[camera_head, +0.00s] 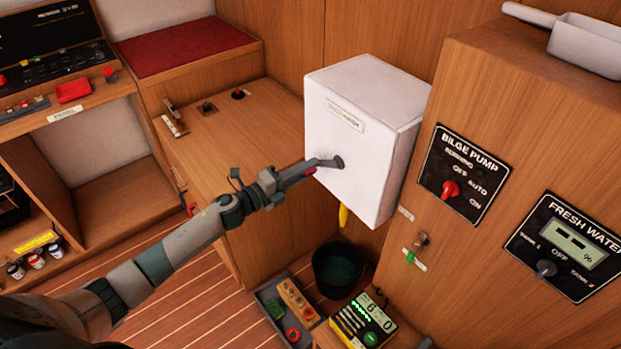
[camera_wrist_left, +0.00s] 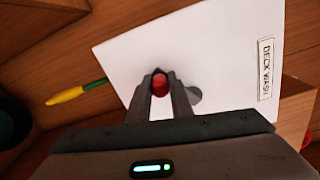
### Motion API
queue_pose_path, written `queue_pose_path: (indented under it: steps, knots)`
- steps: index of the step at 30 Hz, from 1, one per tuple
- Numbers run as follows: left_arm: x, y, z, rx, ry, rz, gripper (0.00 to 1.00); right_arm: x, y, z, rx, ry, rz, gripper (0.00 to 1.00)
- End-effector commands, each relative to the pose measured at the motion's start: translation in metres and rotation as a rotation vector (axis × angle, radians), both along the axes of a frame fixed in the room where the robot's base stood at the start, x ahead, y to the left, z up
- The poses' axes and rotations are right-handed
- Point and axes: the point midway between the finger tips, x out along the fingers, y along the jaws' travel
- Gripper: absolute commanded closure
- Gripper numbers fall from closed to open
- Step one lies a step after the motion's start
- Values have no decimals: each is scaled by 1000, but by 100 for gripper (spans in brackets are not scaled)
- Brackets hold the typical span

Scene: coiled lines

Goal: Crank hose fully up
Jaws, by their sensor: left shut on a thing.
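The white box (camera_head: 355,138) labelled DECK WASH is fixed on the wooden wall, and it fills much of the left wrist view (camera_wrist_left: 205,55). A dark crank (camera_head: 335,162) sits on its front face. My left gripper (camera_head: 305,171) is shut on the crank's red knob (camera_wrist_left: 160,84), whose end shows between the fingers. The yellow nozzle (camera_head: 343,216) hangs just under the box. In the left wrist view the nozzle (camera_wrist_left: 66,96) joins a short green piece of hose (camera_wrist_left: 95,84) at the box's edge. Any hose inside the box is hidden. My right gripper is out of view.
A dark bucket (camera_head: 338,269) stands on the floor below the box. A grey tray (camera_head: 274,308) and a green-lit device (camera_head: 363,321) lie near it. The bilge pump panel (camera_head: 464,174) and fresh water panel (camera_head: 563,246) are on the wooden cabinet at right.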

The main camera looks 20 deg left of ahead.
Motion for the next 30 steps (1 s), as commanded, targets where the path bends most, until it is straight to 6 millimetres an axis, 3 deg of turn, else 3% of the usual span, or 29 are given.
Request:
queue_pose_path:
  steps: [15,30]
  knots:
    - [7,11,30,329,-219,2,100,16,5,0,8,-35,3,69]
    - [8,11,36,388,-260,3,100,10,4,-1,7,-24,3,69]
